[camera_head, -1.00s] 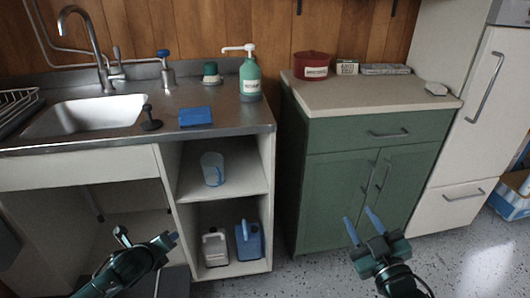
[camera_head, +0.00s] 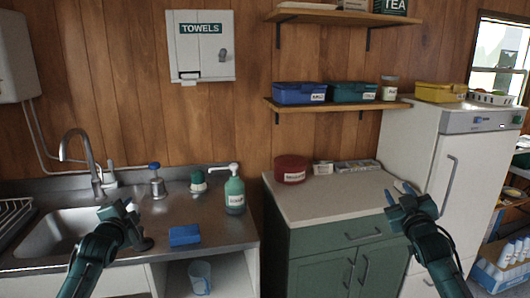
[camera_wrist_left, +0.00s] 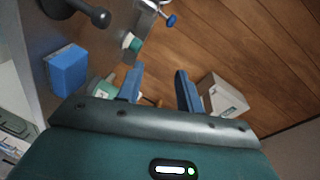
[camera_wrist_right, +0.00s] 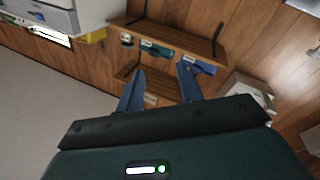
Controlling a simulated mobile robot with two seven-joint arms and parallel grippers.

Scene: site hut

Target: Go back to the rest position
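My left gripper (camera_head: 124,210) is raised in front of the steel sink counter in the head view. In the left wrist view its two blue fingers (camera_wrist_left: 158,88) stand apart with nothing between them. My right gripper (camera_head: 403,192) is raised in front of the green cabinet's right side and the white fridge. In the right wrist view its blue fingers (camera_wrist_right: 160,90) are apart and empty.
A red tin (camera_head: 290,169) stands on the green cabinet (camera_head: 318,240). The fridge (camera_head: 470,160) stands right. A shelf (camera_head: 325,107) hangs above.

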